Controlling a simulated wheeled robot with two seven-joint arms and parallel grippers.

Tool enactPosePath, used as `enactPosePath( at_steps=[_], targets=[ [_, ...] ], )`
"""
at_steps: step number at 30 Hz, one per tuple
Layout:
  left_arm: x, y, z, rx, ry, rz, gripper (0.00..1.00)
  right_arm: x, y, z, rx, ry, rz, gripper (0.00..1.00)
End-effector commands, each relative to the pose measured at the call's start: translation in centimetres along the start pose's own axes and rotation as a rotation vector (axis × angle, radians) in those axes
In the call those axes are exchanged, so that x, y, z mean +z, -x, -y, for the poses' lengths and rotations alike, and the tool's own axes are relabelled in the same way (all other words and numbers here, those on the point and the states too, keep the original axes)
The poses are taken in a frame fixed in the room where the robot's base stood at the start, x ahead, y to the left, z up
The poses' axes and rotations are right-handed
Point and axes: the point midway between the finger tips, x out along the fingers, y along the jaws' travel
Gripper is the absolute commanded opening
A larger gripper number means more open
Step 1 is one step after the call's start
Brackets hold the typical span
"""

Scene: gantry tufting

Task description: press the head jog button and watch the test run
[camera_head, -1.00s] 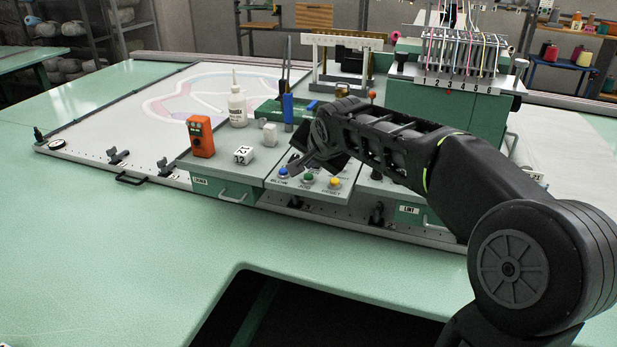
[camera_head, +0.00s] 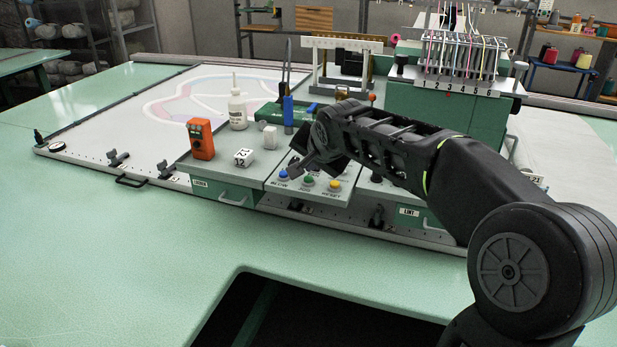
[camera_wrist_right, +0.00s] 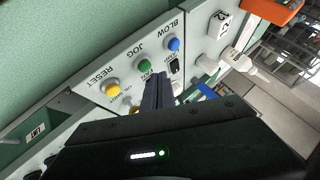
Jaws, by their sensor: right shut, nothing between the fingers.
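The green button (camera_head: 308,181) marked JOG sits on the sloped grey control panel (camera_head: 322,195), between a blue button (camera_head: 284,175) and a yellow RESET button (camera_head: 335,184). In the right wrist view the green button (camera_wrist_right: 145,66) shows clear of my fingers, just beyond their tips. My right gripper (camera_head: 303,166) is shut and empty, low over the panel behind the front buttons. Its dark fingers (camera_wrist_right: 158,88) point toward the green button; I cannot tell whether they touch the panel. The tufting head (camera_head: 455,75) with numbered needles stands behind my arm. My left gripper is out of view.
Left of the panel stand an orange device (camera_head: 201,138), a white bottle (camera_head: 237,108) and a numbered white block (camera_head: 244,157). A blue-handled tool (camera_head: 288,112) stands behind. The green tabletop (camera_head: 110,240) at front left is clear.

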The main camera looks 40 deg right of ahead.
Motion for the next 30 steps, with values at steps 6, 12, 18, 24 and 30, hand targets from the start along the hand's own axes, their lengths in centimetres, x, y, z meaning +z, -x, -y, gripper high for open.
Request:
enactPosePath(
  at_steps=[6,12,18,24,30],
  targets=[
    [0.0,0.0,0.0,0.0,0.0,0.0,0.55,0.0,0.0,0.0,0.0,0.0,0.0,0.0],
    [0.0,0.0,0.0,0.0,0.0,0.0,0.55,0.0,0.0,0.0,0.0,0.0,0.0,0.0],
    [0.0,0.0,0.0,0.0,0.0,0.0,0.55,0.0,0.0,0.0,0.0,0.0,0.0,0.0],
    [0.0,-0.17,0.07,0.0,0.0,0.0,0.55,0.08,-0.1,-0.07,0.0,0.0,0.0,0.0],
    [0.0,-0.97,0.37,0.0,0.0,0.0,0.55,0.37,-0.53,-0.38,0.0,0.0,0.0,0.0]
  ],
)
